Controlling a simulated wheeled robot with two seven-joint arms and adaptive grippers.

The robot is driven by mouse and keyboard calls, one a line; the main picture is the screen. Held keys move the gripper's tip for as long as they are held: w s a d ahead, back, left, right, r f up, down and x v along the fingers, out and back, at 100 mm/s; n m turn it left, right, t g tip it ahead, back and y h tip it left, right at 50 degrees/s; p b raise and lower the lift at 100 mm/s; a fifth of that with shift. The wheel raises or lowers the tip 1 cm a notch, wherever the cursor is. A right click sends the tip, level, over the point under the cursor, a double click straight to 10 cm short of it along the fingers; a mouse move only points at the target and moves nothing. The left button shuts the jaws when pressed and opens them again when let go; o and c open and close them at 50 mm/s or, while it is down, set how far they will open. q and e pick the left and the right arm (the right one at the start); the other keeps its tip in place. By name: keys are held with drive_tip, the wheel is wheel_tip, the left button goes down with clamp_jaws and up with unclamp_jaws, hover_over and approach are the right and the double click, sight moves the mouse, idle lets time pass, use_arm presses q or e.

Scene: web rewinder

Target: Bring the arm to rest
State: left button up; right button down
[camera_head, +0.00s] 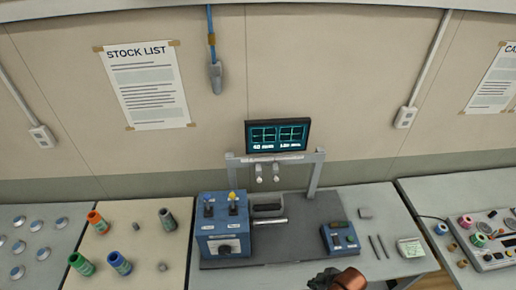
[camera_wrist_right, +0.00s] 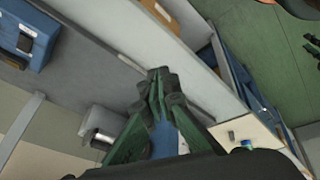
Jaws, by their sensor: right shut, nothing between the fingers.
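My right gripper (camera_head: 323,279) is low in the head view, in front of the rewinder's dark base plate (camera_head: 285,248) and partly cut off by the bottom edge. In the right wrist view its green fingers (camera_wrist_right: 160,82) are together at the tips, shut and empty. The rewinder has a blue control box (camera_head: 222,246) with knobs on the left and a metal shaft (camera_head: 272,221) sticking out to the right. A smaller blue box (camera_head: 341,239) stands at the right of the base. My left gripper is not in view.
A lit monitor (camera_head: 278,135) stands behind the grey frame (camera_head: 318,172). Small parts and a pale pad (camera_head: 410,248) lie right of the rewinder. Another bench (camera_head: 425,196) stands at right.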

drive_tip(key=s+d+r+m+h, duration=0.4)
drive_tip(key=s+d+m, duration=0.8)
drive_tip(key=d, duration=0.2)
wheel_tip(320, 180, down, 39)
drive_tip(key=s+a+g+b, duration=0.1)
drive_tip(key=b, duration=1)
drive_tip(key=s+f+b, duration=0.3)
drive_tip(key=s+f, duration=0.4)
drive_tip(key=f, duration=0.3)
drive_tip(key=s+f+g+b, duration=0.1)
drive_tip(key=s+f+b, duration=0.3)
drive_tip(key=f, duration=0.6)
drive_tip(key=s+f+y+b, duration=0.1)
drive_tip(key=s+f+b, duration=0.2)
drive_tip(key=s+f, duration=0.6)
drive_tip(key=shift+s+f+n+g, duration=0.3)
drive_tip(key=shift+s+f, duration=0.05)
drive_tip(key=shift+f, duration=0.45)
